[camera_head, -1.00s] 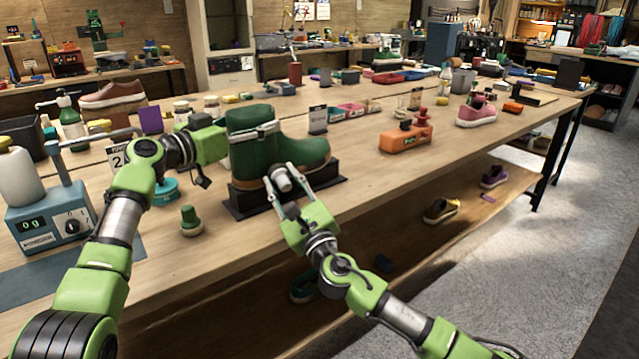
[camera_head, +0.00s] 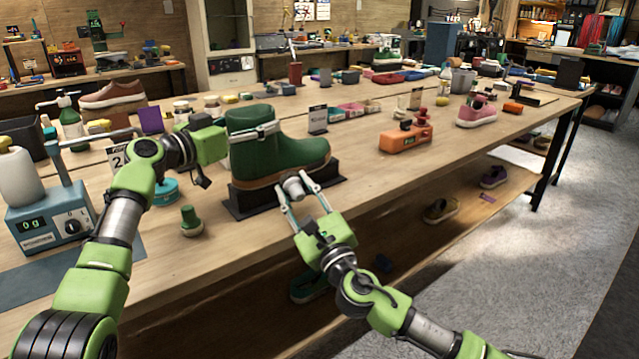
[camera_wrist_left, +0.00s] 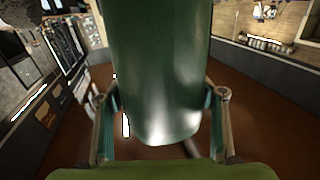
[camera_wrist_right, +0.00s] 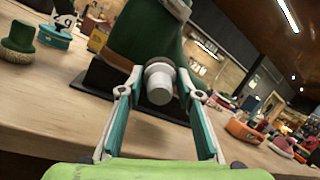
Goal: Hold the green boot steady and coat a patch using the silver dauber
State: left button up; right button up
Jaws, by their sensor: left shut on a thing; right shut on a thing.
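The green boot (camera_head: 282,158) stands upright on a black stand (camera_head: 325,184) near the table's front edge, its toe pointing right. My left gripper (camera_head: 254,132) is shut on the boot's shaft, which fills the left wrist view (camera_wrist_left: 160,70). My right gripper (camera_head: 294,190) is shut on the silver dauber (camera_head: 293,186), in front of the boot's lower side. In the right wrist view the dauber (camera_wrist_right: 160,84) sits between the fingertips, its far end close to the boot (camera_wrist_right: 150,35). I cannot tell whether it touches.
A green-topped brush (camera_head: 191,220) and a teal tin (camera_head: 164,191) stand left of the boot. A blue-grey device (camera_head: 48,222) stands farther left. An orange box (camera_head: 405,138) is on the right.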

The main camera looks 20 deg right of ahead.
aim_at(288, 185)
jog(key=s+d, duration=0.1)
jog(key=d, duration=0.5)
jog(key=shift+s+d, duration=0.2)
jog(key=shift+s, duration=0.05)
dwell(0.6)
jog(key=shift+w+a, duration=0.7)
jog(key=shift+a, duration=0.55)
jog(key=shift+w+a, duration=0.75)
jog(key=shift+a, duration=0.5)
jog(key=shift+w+a, duration=0.7)
jog(key=shift+a, duration=0.55)
jog(key=shift+w+a+r, duration=0.1)
jog(key=shift+w+a, duration=0.1)
jog(key=shift+w, duration=0.4)
jog(key=shift+w+a, duration=0.2)
jog(key=shift+w, duration=0.35)
jog(key=shift+w+d, duration=0.25)
jog(key=shift+d, duration=0.55)
jog(key=shift+w+d, duration=0.2)
jog(key=shift+d, duration=0.55)
